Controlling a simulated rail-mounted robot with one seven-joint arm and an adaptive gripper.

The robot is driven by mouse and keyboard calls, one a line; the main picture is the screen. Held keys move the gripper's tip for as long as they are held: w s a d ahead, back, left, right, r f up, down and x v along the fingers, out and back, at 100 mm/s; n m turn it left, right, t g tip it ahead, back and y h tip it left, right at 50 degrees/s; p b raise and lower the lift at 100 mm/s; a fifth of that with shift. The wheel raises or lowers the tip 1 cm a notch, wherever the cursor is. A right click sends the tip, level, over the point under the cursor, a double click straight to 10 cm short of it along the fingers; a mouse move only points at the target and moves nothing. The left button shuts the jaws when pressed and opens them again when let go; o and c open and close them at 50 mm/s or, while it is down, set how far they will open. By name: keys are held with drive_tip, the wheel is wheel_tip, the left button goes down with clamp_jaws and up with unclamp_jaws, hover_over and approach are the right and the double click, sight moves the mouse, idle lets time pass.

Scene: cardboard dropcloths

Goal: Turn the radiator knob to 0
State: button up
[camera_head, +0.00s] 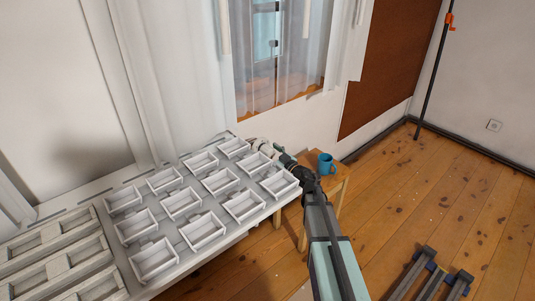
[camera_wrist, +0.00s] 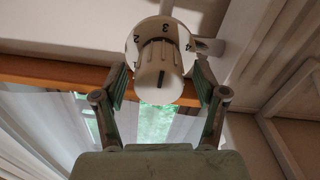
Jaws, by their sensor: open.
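The radiator knob (camera_wrist: 158,72) is white and cylindrical, with a dark line on its face and numbers on the collar behind it; a 3 stands near the top. In the wrist view it sits between the spread fingers of my gripper (camera_wrist: 158,92), with a gap on each side. My gripper is open and holds nothing. In the head view, the white knob (camera_head: 261,145) shows small at the far corner of the radiator (camera_head: 165,285), just past my gripper (camera_head: 275,153). The numbers are too small to read there.
A blue mug (camera_head: 325,164) stands on a small wooden stool (camera_head: 338,178) close to my arm. Curtains (camera_head: 180,80) hang by the window behind. The wooden floor to the right is mostly clear.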

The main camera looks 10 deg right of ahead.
drive_tip(key=shift+w+a, duration=0.25)
drive_tip(key=shift+w, duration=0.3)
drive_tip(key=c, duration=1.2)
drive_tip(key=shift+o, duration=0.2)
